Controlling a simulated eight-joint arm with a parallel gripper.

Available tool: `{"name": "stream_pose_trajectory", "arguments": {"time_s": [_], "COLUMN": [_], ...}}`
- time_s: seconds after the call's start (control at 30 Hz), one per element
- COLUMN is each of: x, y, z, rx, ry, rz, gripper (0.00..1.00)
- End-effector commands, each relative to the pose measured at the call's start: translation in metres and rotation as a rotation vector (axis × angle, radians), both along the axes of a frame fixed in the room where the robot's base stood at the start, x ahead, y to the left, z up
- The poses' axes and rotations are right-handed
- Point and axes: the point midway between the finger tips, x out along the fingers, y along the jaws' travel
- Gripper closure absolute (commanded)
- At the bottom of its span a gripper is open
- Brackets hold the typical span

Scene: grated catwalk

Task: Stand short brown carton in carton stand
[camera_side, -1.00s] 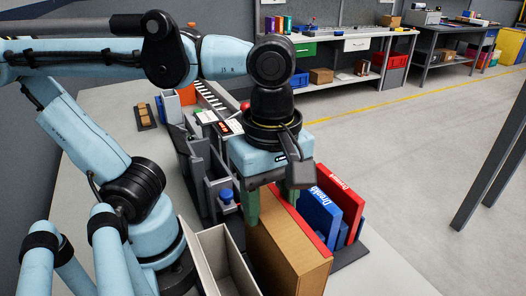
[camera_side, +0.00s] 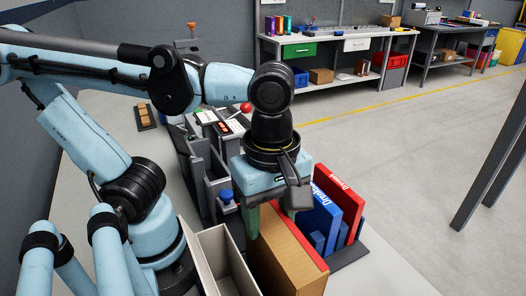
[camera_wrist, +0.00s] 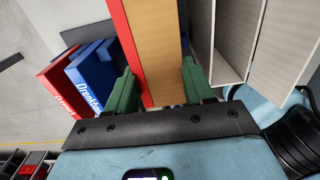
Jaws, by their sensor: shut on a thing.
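The brown carton (camera_side: 284,260) stands upright between the two green fingers of my gripper (camera_side: 275,215). Its long edge beside the coloured cartons is red. In the wrist view, the carton (camera_wrist: 158,45) fills the gap between the fingers (camera_wrist: 160,92), which are shut on it. Its lower end is out of frame in the side view. A dark grey base (camera_side: 349,254) with low blue blocks is beside it and bears upright blue and red cartons; this looks like the carton stand. Whether the brown carton touches this base is hidden.
A blue carton (camera_side: 321,212) and a red carton (camera_side: 347,203) stand just right of my gripper. An open pale grey bin (camera_side: 222,256) is close on the left. Grey dividers and a blue knob (camera_side: 226,195) are behind it. Clear floor lies to the right.

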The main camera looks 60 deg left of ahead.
Motion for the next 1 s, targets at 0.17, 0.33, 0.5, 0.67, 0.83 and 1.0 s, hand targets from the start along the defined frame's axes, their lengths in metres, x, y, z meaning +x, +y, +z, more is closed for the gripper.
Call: {"name": "stream_pose_trajectory", "arguments": {"time_s": [0.17, 0.33, 0.5, 0.67, 0.83, 1.0], "x": [0.000, 0.000, 0.000, 0.000, 0.000, 0.000], "y": [0.000, 0.000, 0.000, 0.000, 0.000, 0.000], "z": [-0.006, -0.012, -0.016, -0.016, -0.016, -0.016], "rx": [0.000, 0.000, 0.000, 0.000, 0.000, 0.000], "ry": [0.000, 0.000, 0.000, 0.000, 0.000, 0.000], "rz": [0.000, 0.000, 0.000, 0.000, 0.000, 0.000], "gripper": [0.94, 0.94, 0.94, 0.94, 0.94, 0.32]}}
